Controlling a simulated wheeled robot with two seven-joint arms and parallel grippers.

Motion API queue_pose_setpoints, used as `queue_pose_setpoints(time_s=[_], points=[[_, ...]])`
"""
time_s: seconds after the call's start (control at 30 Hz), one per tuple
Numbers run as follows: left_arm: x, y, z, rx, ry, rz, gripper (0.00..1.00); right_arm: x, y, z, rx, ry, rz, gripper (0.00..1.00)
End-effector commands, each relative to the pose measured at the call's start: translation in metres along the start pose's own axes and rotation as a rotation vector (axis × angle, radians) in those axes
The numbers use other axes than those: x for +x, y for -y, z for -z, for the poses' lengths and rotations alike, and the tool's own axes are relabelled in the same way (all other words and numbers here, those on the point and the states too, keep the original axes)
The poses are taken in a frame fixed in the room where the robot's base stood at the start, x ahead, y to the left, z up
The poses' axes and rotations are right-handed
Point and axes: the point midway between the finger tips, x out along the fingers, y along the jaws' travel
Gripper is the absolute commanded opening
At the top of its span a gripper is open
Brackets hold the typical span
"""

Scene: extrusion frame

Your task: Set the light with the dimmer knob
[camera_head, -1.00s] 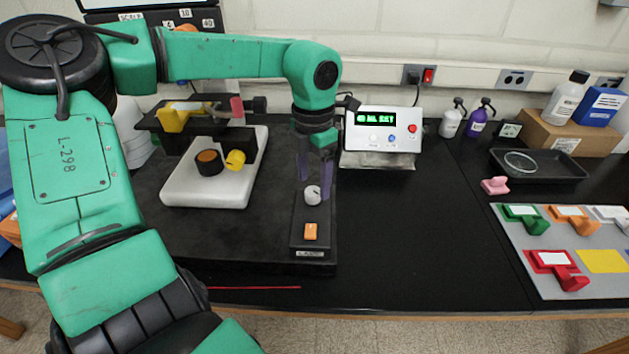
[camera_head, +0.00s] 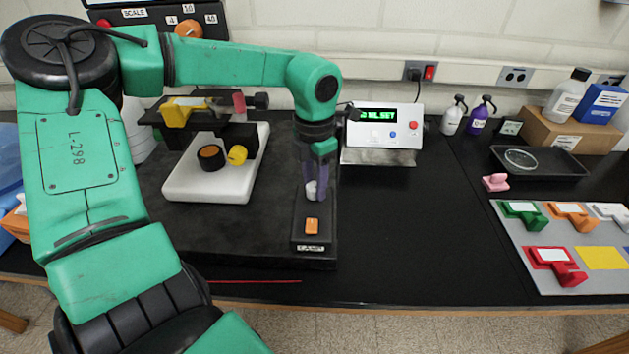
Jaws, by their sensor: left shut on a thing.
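The dimmer knob (camera_head: 311,188) is a small pale grey knob on a black box labelled LAMP (camera_head: 314,222). My left gripper (camera_head: 316,186) points down over the box, its purple-grey fingers shut on the knob and partly hiding it. An orange rocker switch (camera_head: 311,226) sits on the same box, in front of the knob. The light itself I cannot make out for certain. My right gripper is not in view.
A microscope-like device with a white base (camera_head: 208,185) stands left of the box. A display unit (camera_head: 382,127) with green text stands behind right. Coloured clips lie on a grey board (camera_head: 517,252) at right.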

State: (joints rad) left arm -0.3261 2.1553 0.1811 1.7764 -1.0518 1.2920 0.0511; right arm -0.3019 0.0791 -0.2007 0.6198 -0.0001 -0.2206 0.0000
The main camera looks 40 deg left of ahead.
Motion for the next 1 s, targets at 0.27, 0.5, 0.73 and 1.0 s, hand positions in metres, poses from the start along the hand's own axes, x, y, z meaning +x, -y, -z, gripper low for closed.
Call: queue_pose_setpoints(time_s=[0.27, 0.5, 0.73, 1.0], points=[[0.002, 0.0, -0.001, 0.152, 0.005, -0.002, 0.0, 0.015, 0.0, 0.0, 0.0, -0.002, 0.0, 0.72], [0.001, 0.0, -0.001, 0.366, 0.003, -0.003, 0.0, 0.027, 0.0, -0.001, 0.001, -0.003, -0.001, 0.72], [0.0, 0.0, -0.001, 0.578, 0.005, -0.003, 0.0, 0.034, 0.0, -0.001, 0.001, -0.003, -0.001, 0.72], [-0.002, 0.0, -0.001, 0.774, 0.005, -0.003, 0.0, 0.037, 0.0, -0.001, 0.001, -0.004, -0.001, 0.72]])
